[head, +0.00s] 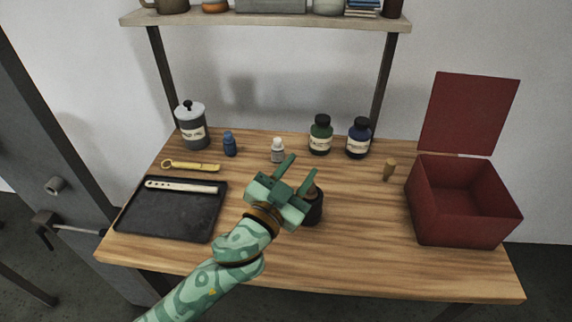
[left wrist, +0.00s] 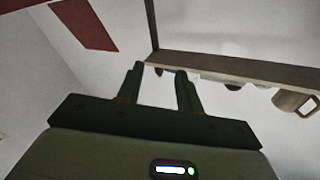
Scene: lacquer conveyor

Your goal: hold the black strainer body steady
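The black strainer body (head: 314,210) appears to be the dark round object on the wooden table, right of the middle in the head view. My left gripper covers its left part, and its upper part is partly hidden. My left gripper (head: 301,164) is open, with its two green fingers apart and nothing visible between them. It overlaps the dark object in the picture; I cannot tell whether they touch. In the left wrist view the gripper (left wrist: 158,72) also shows open and empty, facing the wall and shelf. The strainer body does not show there. My right gripper is not in view.
A black tray (head: 160,219) with a pale tool lies left, a yellow tool (head: 190,166) behind it. A grey canister (head: 192,127) and several bottles stand at the back. An open red box (head: 465,212) stands right. Table between dark object and box is mostly clear.

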